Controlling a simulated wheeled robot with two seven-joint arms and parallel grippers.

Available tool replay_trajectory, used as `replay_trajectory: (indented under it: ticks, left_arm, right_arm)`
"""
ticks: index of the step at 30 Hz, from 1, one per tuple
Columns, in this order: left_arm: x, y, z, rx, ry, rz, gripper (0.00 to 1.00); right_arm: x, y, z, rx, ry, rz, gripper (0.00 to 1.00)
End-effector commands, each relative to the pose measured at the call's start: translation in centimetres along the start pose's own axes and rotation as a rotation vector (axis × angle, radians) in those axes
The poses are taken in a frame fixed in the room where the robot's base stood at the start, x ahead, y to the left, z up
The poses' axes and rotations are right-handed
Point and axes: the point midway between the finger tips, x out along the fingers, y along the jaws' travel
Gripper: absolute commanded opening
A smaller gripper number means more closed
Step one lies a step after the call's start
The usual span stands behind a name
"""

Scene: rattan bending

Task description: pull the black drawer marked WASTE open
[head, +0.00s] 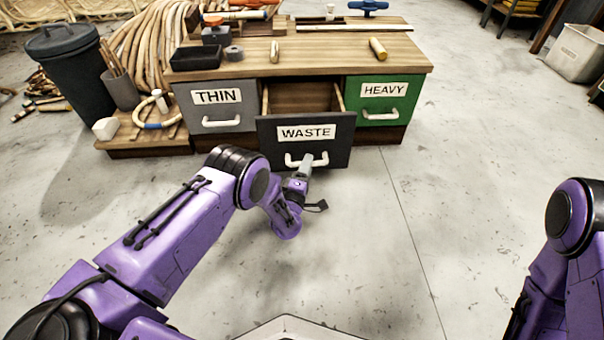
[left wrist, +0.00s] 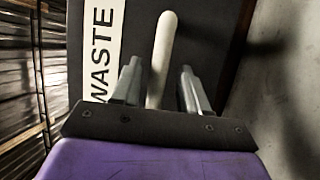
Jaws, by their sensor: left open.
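The black drawer marked WASTE (head: 331,149) is in the middle of the workbench front and stands pulled out, its inside showing as bare wood. Its white handle (head: 293,163) is on the lower front. My left gripper (head: 306,163) is at the handle's right part. In the left wrist view the black drawer front (left wrist: 200,40) fills the middle, and the white handle (left wrist: 162,55) stands between the two open fingers (left wrist: 160,90), with gaps beside it. My right gripper is out of view; only my right arm shows at the right edge.
A grey THIN drawer (head: 215,119) and a green HEAVY drawer (head: 377,106) flank it, both shut. Tools lie on the wooden benchtop (head: 330,66). A dark bin (head: 72,75) and rattan bundles stand left. The grey floor (head: 390,240) in front is clear.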

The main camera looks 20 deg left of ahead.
Motion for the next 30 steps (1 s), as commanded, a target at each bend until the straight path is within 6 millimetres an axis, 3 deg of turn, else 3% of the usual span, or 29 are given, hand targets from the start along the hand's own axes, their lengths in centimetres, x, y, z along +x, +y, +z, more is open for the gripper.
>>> replay_trajectory:
  ticks: [6,9,12,17,30]
  left_arm:
    - [-4.9,0.6,0.0,-0.001,-0.001,-0.006,0.44]
    - [-7.1,0.5,-0.1,0.000,0.001,-0.006,0.44]
    - [-8.6,0.3,-0.1,0.001,0.001,-0.004,0.44]
    - [-9.4,0.2,-0.2,0.000,0.005,0.000,0.44]
    - [-9.4,0.1,-0.2,0.000,0.005,0.000,0.44]
  right_arm:
    - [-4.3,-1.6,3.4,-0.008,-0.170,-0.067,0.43]
    - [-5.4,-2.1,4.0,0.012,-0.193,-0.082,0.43]
    - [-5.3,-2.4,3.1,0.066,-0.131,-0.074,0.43]
    - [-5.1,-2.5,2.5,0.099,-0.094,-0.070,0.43]
    - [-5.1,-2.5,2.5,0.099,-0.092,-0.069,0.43]
